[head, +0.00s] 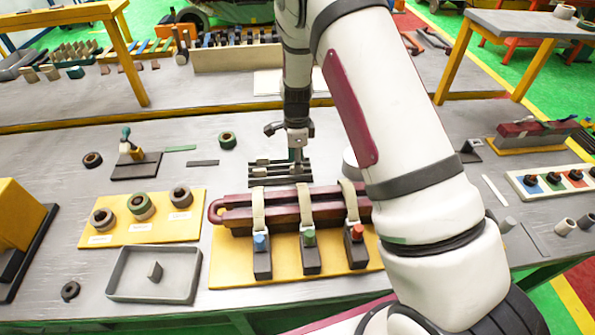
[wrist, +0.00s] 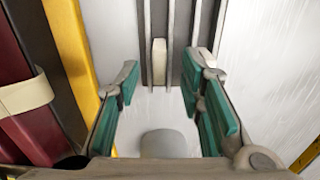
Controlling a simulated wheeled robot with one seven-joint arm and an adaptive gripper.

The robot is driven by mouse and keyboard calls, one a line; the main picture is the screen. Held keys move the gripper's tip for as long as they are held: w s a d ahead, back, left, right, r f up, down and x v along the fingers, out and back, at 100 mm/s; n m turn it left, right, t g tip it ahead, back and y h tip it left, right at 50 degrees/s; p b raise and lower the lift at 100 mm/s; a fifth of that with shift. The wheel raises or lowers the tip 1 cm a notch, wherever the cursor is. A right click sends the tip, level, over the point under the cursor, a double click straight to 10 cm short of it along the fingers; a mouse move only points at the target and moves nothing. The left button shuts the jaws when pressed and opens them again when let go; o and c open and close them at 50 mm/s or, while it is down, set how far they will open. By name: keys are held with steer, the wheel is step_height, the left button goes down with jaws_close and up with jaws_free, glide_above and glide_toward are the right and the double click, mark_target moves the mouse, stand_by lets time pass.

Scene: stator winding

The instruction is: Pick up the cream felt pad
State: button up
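A small cream block, which looks like the cream felt pad (wrist: 159,62), sits in a slot of a dark grey slotted rack (wrist: 174,50) in the wrist view. My gripper (wrist: 161,82) is open, with its teal finger pads apart and nothing held between them. The pad lies just beyond the fingertips, roughly centred between them. In the head view my gripper (head: 297,150) points down over the rack (head: 280,182).
A maroon bar (head: 284,201) with cream straps and clamps lies on a yellow board (head: 228,262) in front of the rack. A rounded grey object (wrist: 163,144) shows between the finger bases. Bare table lies left of the rack, around small flat strips (head: 202,163).

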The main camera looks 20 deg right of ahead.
steer(key=shift+f, duration=1.25)
jaws_close()
steer(key=shift+r, duration=0.1)
